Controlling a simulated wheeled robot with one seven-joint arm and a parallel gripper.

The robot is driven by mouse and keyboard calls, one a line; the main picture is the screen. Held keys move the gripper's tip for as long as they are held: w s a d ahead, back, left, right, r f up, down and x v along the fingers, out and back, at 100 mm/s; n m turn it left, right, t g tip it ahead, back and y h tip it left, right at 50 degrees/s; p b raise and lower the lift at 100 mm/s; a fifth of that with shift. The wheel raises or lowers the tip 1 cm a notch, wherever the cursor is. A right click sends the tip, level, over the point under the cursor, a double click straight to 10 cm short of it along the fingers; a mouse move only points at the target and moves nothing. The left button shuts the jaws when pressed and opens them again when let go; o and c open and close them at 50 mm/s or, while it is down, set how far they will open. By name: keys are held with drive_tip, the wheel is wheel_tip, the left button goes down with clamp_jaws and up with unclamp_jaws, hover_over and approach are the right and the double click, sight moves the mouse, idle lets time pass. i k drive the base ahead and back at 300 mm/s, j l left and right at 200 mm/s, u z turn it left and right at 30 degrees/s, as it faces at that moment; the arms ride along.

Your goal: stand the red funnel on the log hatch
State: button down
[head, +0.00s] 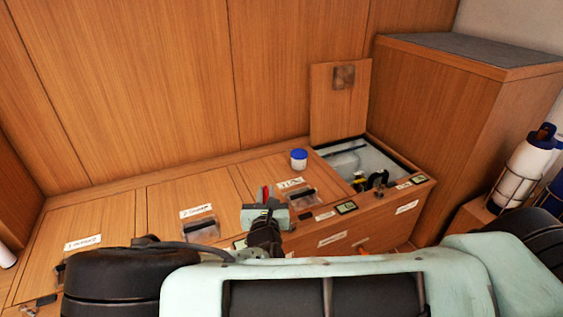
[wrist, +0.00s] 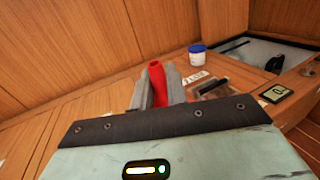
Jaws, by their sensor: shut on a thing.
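The red funnel (head: 264,191) is held between my gripper's (head: 264,203) grey fingers. In the wrist view the funnel (wrist: 157,84) shows as a narrow red piece, roughly upright, and its lower part is hidden by my gripper. My gripper (wrist: 157,92) is shut on it. The hatch whose small label seems to read log (head: 258,173) is the closed wooden lid just left of the open compartment. My gripper is over its front left part; I cannot tell the height or whether the funnel touches wood.
A white jar with a blue lid (head: 299,160) stands at the back right of that hatch. A dark latch (head: 304,197) lies at its front. An open compartment (head: 372,160) holds coiled lines, its lid raised. Another closed hatch (head: 160,198) lies left. A tall cabinet (head: 450,120) stands right.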

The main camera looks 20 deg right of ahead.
sight(269, 179)
drive_tip(key=i+l, duration=0.25)
drive_tip(key=i, duration=0.2)
drive_tip(key=i+l, duration=0.25)
drive_tip(key=i, duration=0.15)
